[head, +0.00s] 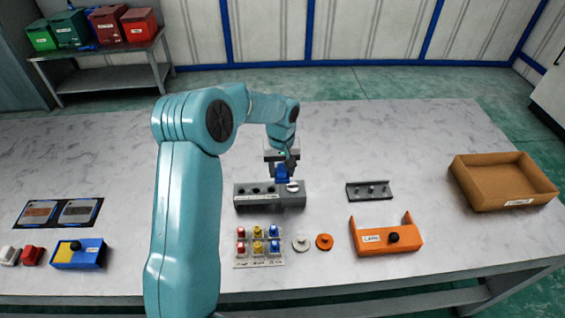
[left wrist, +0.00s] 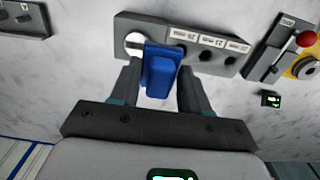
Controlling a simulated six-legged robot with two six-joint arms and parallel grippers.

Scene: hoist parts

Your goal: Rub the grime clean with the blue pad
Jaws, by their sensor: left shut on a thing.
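My left gripper (head: 282,172) is shut on the blue pad (head: 283,174), with one finger on each side of it. The pad and gripper (left wrist: 158,88) also show in the left wrist view, where the pad (left wrist: 160,72) has a flat plate and a raised grip. The pad is over the grey block's edge, beside a white disc; I cannot tell whether it touches. Two dark-framed plates lie at the far left: one has a brown surface (head: 39,212), the other a greyer one (head: 77,211). I cannot tell for sure which marks are grime. My right gripper is out of view.
The grey block (head: 250,199) has several holes and labels. A button board (head: 259,247), an orange holder (head: 386,238), a grey rail (head: 369,190) and a brown tray (head: 490,196) stand on the table. A red-knobbed lever (left wrist: 305,39) shows in the wrist view. My arm hides the left middle.

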